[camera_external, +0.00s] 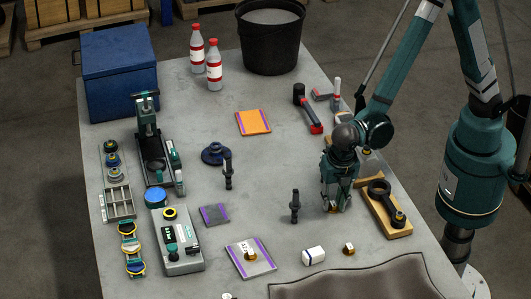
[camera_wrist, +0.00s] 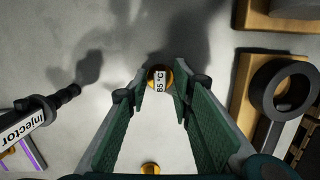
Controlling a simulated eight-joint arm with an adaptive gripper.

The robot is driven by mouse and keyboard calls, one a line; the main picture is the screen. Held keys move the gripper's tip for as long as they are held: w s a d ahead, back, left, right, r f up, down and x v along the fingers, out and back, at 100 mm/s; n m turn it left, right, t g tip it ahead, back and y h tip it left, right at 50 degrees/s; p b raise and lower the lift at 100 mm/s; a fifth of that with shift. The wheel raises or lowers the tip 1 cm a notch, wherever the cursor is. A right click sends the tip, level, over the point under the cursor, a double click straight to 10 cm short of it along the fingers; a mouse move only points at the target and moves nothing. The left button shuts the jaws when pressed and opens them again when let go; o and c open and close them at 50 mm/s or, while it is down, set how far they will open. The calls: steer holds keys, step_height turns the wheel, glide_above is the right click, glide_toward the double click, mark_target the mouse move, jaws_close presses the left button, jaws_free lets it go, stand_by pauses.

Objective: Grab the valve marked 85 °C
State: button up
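The valve marked 85 °C (camera_wrist: 160,78) is a small brass-coloured part with a white label, its text turned sideways. In the wrist view it sits between the far ends of my gripper's fingers (camera_wrist: 161,88). The fingers are spread, one on each side, close to the valve. I cannot tell whether they touch it. In the external view my gripper (camera_external: 334,208) points down low over the table, and the valve is hidden there. A second brass part (camera_wrist: 150,168) shows at the bottom of the wrist view; it also stands on the table in the external view (camera_external: 348,248).
A wooden block with a dark connecting rod (camera_external: 380,187) lies close to the right of my gripper. Another brass part (camera_external: 249,255) is on a purple-edged pad (camera_external: 238,262). A brown cloth (camera_external: 350,282) covers the front edge.

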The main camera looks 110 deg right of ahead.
mark_target(333, 203)
jaws_close()
steer(key=shift+r, duration=0.1)
step_height(333, 203, up, 10)
stand_by(0.9)
stand_by(0.5)
